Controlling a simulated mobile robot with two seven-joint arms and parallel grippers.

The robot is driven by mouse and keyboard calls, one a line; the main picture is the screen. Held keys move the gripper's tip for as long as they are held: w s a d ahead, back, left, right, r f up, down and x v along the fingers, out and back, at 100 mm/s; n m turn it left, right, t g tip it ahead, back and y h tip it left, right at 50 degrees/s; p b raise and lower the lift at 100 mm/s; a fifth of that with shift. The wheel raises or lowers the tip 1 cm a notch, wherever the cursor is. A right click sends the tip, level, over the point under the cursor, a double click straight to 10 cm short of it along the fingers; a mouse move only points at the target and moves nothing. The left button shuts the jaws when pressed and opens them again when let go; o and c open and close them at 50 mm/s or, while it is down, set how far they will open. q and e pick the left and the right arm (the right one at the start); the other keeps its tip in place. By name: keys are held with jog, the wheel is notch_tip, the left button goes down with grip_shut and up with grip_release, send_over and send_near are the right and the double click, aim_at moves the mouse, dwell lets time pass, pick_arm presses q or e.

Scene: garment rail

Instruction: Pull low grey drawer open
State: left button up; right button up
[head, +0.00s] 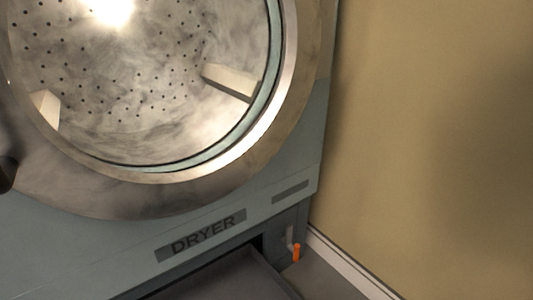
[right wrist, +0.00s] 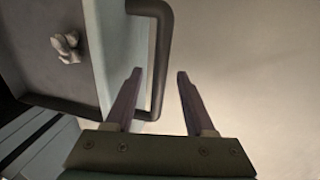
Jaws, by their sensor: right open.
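The low grey drawer (head: 215,282) shows at the bottom of the head view, below the dryer's label, and appears to stand out from the dryer. In the right wrist view the drawer's inside (right wrist: 35,60) is at the left, with a dark bar handle (right wrist: 163,45) on its pale blue-grey front (right wrist: 118,45). My right gripper (right wrist: 158,74) is open. In the picture the handle's bar runs between its two fingers; I cannot tell whether either finger touches it. My left gripper is in neither view.
A dryer (head: 140,215) with a round glass door fills the left of the head view. A tan wall (head: 440,130) stands close at its right. An orange-tipped fitting (head: 296,252) is beside the drawer. A small pale lump (right wrist: 67,47) lies inside the drawer.

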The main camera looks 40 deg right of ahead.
notch_tip(320, 180, up, 8)
jog(key=s+p, duration=0.1)
jog(key=p, duration=0.5)
jog(key=shift+s+r, duration=0.15)
jog(key=shift+s, duration=0.15)
jog(key=w+a+r+m+p, duration=0.1)
jog(key=w+r+m+p, duration=0.15)
jog(key=r+p, duration=0.75)
jog(key=w+a+r+m+y+p, duration=0.1)
jog(key=a+r+m+p, duration=0.15)
jog(key=r+p, duration=0.75)
jog(key=w+r+m+p, duration=0.25)
jog(key=r+p, duration=0.25)
jog(key=r, duration=1)
jog(key=d+r+m+p, duration=0.2)
jog(key=r+m+p, duration=0.1)
jog(key=r+p, duration=1.7)
jog(key=d+r+m+t+p, duration=0.1)
jog(key=d+r+m+p, duration=0.2)
jog(key=r+p, duration=1.8)
jog(key=d+r+m+p, duration=0.3)
jog(key=r+p, duration=1.7)
jog(key=r, duration=1.5)
jog(key=shift+r+h+p, duration=0.25)
jog(key=shift+h+p, duration=0.15)
